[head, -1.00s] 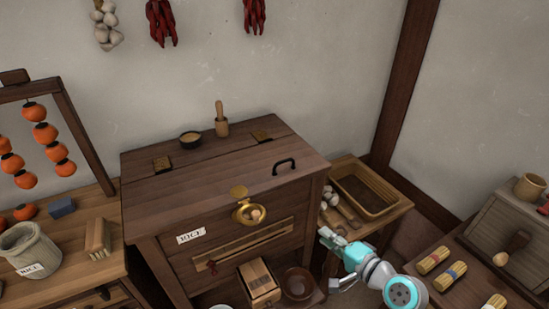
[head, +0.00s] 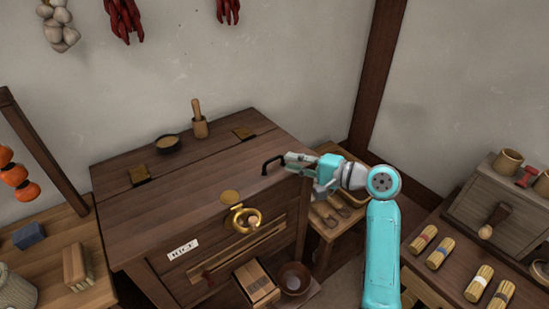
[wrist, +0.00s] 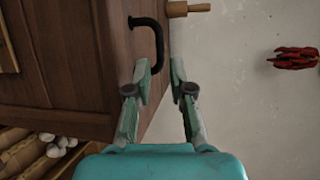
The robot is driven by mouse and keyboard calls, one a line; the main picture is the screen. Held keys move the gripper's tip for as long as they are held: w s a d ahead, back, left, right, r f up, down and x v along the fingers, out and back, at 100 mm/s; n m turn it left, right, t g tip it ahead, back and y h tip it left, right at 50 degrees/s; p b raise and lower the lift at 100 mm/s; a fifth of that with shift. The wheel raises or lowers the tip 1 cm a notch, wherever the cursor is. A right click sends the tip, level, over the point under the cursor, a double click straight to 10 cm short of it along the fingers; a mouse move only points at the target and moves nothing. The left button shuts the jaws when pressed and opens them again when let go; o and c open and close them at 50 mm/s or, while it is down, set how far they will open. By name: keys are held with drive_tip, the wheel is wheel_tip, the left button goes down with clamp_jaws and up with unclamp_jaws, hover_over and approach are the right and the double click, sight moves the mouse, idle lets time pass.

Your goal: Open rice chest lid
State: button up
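The wooden rice chest (head: 145,262) has a RICE label on its front. Its lid (head: 205,190) lies flat and shut, with a black arched handle (head: 272,163) near the right end. A brass hasp plate (head: 229,197) and ring (head: 243,219) are at the front. My gripper (head: 288,160) is just right of the handle at lid height. In the wrist view my gripper (wrist: 160,66) is open, and the handle (wrist: 156,40) shows just ahead of the fingertips, its lower end between them in the picture. I cannot tell whether they touch.
A dark bowl (head: 168,144) and a mortar with pestle (head: 199,125) stand on the chest's fixed rear top, behind the lid. A low side table with a tray (head: 345,205) is right of the chest. Straw bundles (head: 424,239) lie on the right table.

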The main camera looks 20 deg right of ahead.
sight(275, 158)
drive_tip(key=shift+x, duration=3.1)
clamp_jaws()
